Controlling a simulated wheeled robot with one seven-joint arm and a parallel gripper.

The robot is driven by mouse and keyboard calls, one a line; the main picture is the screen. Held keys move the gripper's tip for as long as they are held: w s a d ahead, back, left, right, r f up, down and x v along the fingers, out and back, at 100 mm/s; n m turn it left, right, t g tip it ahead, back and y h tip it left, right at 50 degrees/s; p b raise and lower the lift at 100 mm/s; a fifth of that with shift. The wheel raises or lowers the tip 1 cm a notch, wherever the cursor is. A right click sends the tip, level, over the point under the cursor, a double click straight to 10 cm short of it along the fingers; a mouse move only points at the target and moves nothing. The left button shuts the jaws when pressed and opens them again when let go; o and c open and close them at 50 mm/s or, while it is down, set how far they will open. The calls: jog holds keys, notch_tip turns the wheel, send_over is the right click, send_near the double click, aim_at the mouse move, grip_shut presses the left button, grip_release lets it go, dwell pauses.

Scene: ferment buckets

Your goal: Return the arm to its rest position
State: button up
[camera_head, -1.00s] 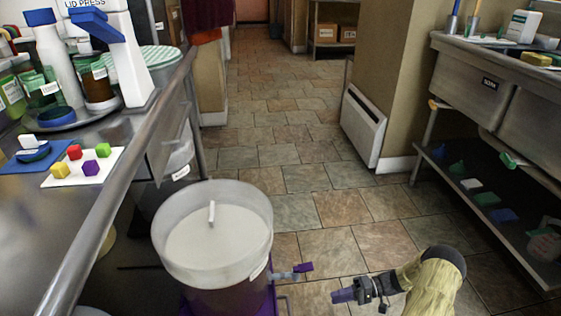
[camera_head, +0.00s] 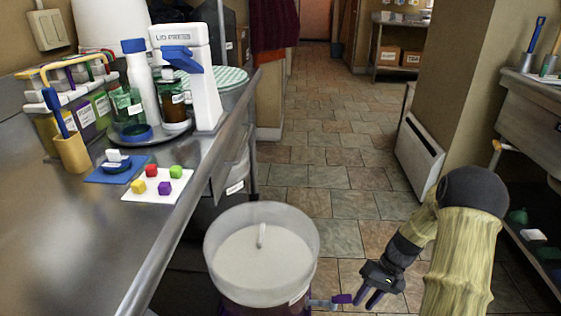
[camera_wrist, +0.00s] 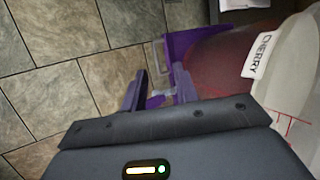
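My gripper (camera_head: 369,298) is at the lower right in the head view, pointing down over the floor, just right of the bucket's tap. In the wrist view its two dark fingers (camera_wrist: 158,90) stand apart with nothing held between them. My arm, in a yellowish sleeve, is bent at the lower right. A translucent bucket (camera_head: 214,256) with pale contents and a small white stick stands at the bottom centre. Its tap has a purple handle (camera_head: 341,299). The wrist view shows the bucket's CHERRY label (camera_wrist: 261,54) and a purple part beneath it.
A steel counter (camera_head: 60,235) on the left holds a white press (camera_head: 190,75), bottles, a blue mat and a white card with coloured cubes (camera_head: 150,172). A steel sink unit (camera_head: 530,115) and a wall heater (camera_head: 419,157) are on the right. The tiled aisle (camera_head: 320,150) between is clear.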

jog(key=s+a+r+t+h+p, duration=0.2)
jog(key=s+a+r, duration=0.1)
jog(key=r, duration=0.4)
jog(key=s+a+r+t+h+p, duration=0.2)
jog(key=s+r, duration=0.2)
jog(key=r, duration=0.4)
jog(key=s+a+r+t+h+p, duration=0.2)
jog(key=s+a+r, duration=0.1)
jog(key=r, duration=0.4)
notch_tip(320, 180, up, 37)
jog(key=p, duration=3.6)
jog(key=shift+f, duration=0.15)
jog(key=shift+w, duration=0.1)
jog(key=shift+w, duration=0.1)
